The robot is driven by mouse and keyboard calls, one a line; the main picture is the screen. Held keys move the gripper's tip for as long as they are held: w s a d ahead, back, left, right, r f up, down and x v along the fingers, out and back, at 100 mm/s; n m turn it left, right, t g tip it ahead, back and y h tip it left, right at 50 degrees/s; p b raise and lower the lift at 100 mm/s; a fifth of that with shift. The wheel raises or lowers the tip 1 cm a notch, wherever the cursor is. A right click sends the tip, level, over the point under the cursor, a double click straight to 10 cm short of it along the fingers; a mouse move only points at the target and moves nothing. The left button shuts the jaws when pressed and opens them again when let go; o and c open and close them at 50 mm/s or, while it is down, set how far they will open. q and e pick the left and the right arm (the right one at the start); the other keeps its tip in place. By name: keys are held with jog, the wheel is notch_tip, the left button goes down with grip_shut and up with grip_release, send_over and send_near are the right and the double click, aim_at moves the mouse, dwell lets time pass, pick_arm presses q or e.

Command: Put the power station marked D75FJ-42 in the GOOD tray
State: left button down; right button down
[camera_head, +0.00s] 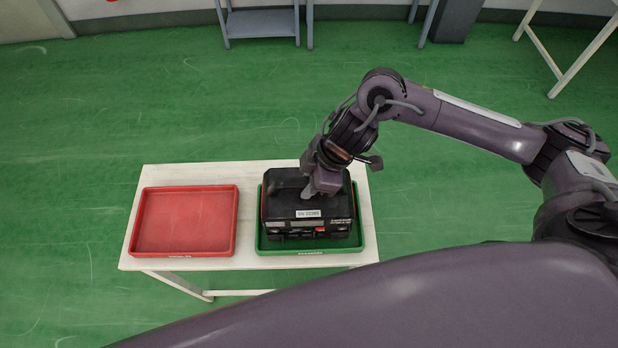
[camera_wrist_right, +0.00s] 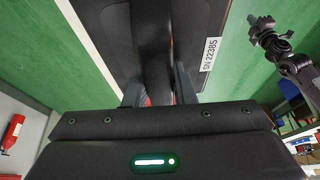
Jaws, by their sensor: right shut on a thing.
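The black power station (camera_head: 290,213) is within the outline of the green tray (camera_head: 371,240) at the right of the table. I cannot tell whether its base touches the tray floor. Its label reads like SN 22385 in the right wrist view (camera_wrist_right: 209,56); the marking D75FJ-42 is not readable. My right gripper (camera_head: 318,188) is above the station, shut on its top handle. Its fingers also show in the right wrist view (camera_wrist_right: 158,88), one on each side of the dark handle. My left gripper is not in the head view.
An empty red tray (camera_head: 185,220) lies at the left of the white table (camera_head: 150,177). The trays' front lettering is too small to read. Green floor around the table is clear. A grey-blue shelf stand (camera_head: 262,24) stands at the back.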

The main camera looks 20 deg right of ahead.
jog(key=shift+w+a+f, duration=0.1)
jog(key=shift+f, duration=0.15)
dwell(1.1)
jog(key=c, duration=1.1)
grip_release()
jog(key=shift+s+f+b, duration=0.25)
jog(key=shift+f+b, duration=0.05)
jog(key=shift+f, duration=0.05)
jog(key=v, duration=0.8)
jog(key=shift+w+r+b, duration=0.1)
jog(key=shift+b, duration=0.2)
